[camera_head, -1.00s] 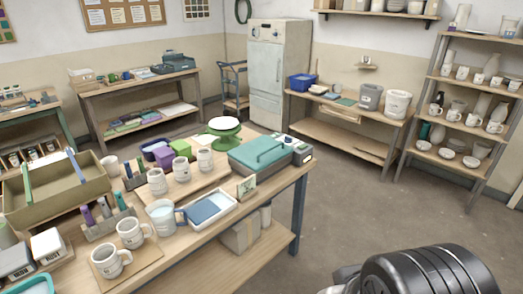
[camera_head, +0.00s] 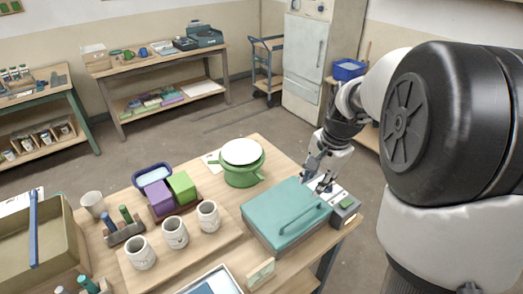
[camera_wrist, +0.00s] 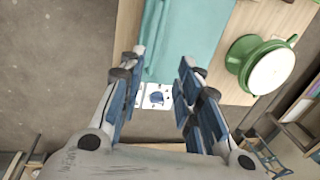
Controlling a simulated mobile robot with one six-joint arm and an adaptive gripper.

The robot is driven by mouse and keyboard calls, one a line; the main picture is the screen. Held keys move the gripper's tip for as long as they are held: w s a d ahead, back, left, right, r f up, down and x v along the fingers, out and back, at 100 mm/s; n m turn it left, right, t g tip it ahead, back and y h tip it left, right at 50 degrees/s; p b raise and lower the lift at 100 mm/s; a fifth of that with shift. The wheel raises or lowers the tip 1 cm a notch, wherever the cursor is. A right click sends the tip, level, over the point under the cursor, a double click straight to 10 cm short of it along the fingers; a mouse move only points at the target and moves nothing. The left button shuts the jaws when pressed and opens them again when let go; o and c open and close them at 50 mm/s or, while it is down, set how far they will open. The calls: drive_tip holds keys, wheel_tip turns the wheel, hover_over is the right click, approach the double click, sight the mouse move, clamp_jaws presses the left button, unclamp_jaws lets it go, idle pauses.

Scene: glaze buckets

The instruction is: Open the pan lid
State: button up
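A low box-shaped pan with a flat teal lid (camera_head: 272,206) sits on the wooden bench; the lid looks shut. A long teal bar handle (camera_head: 300,219) runs along the lid's near side. A light control panel with a dark box (camera_head: 346,210) adjoins its right end. My gripper (camera_head: 322,181) is above that right end, by the panel. In the wrist view my gripper (camera_wrist: 160,75) is open, fingers spread, with nothing between them; the panel (camera_wrist: 157,97) shows between and below the fingers, and the teal lid (camera_wrist: 190,35) lies ahead. Contact with the panel cannot be told.
A green round stand with a white top (camera_head: 242,153) stands just behind the pan. Ribbed mugs (camera_head: 175,233), purple and green blocks (camera_head: 181,188) and an olive tray (camera_head: 40,245) fill the bench's left. A small card stand (camera_head: 261,273) stands in front.

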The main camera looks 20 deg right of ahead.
drive_tip(key=b, duration=0.6)
approach(299, 215)
drive_tip(key=f, duration=0.2)
drive_tip(key=w+f, duration=0.1)
drive_tip(key=f, duration=0.4)
drive_tip(key=shift+w+a+f, duration=0.15)
drive_tip(key=shift+a+f, duration=0.2)
drive_tip(key=shift+f, duration=0.05)
clamp_jaws()
